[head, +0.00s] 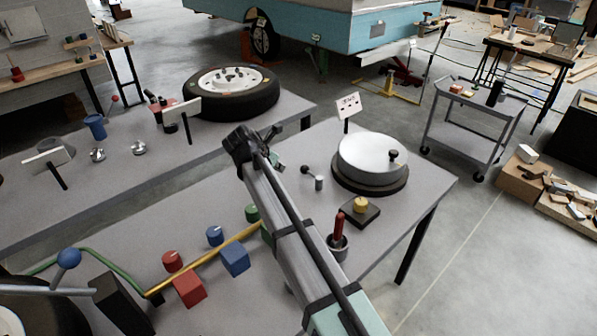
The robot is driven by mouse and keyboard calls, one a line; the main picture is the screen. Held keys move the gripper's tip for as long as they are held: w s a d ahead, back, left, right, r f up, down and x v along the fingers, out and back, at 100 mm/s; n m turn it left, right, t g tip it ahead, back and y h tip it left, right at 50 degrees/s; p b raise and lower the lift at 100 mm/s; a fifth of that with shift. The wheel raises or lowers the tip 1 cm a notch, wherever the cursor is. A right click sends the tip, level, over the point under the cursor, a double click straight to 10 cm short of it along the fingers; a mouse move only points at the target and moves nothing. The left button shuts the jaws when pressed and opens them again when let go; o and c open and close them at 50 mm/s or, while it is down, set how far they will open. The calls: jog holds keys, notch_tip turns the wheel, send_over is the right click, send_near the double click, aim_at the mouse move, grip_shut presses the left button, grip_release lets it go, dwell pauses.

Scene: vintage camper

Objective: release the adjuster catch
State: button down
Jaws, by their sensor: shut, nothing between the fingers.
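No part is clearly labelled as the adjuster catch. A silver drum (374,157) with a black knob (393,155) sits on a dark round base on the near bench. Left of it stands a short grey post (319,183) with a small black-ended lever (305,170); either could be the catch, I cannot tell. My gripper (262,147) is at the far end of my arm, above the bench and left of the post and drum, apart from them in the picture. It is shut and empty. My arm hides part of the bench.
A yellow knob on a dark plate (361,207) and a red-handled tool in a cup (338,242) stand right of my arm. Coloured blocks (235,259) and a yellow rod (205,266) lie left. A sign (348,105) stands behind the drum. A wheel (231,92) lies on the far bench.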

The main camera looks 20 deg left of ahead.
jog(key=p+x, duration=0.2)
jog(key=x, duration=0.8)
jog(key=shift+w, duration=0.2)
jog(key=shift+w+d+f+p, duration=0.15)
jog(key=shift+w+p, duration=0.1)
jog(key=shift+w, duration=0.3)
jog(key=shift+w+d+p, duration=0.15)
jog(key=shift+w+p, duration=0.05)
jog(key=shift+w, duration=0.35)
jog(key=shift+w+d+f, duration=0.2)
jog(key=shift+w+d, duration=0.05)
jog(key=shift+w, duration=0.4)
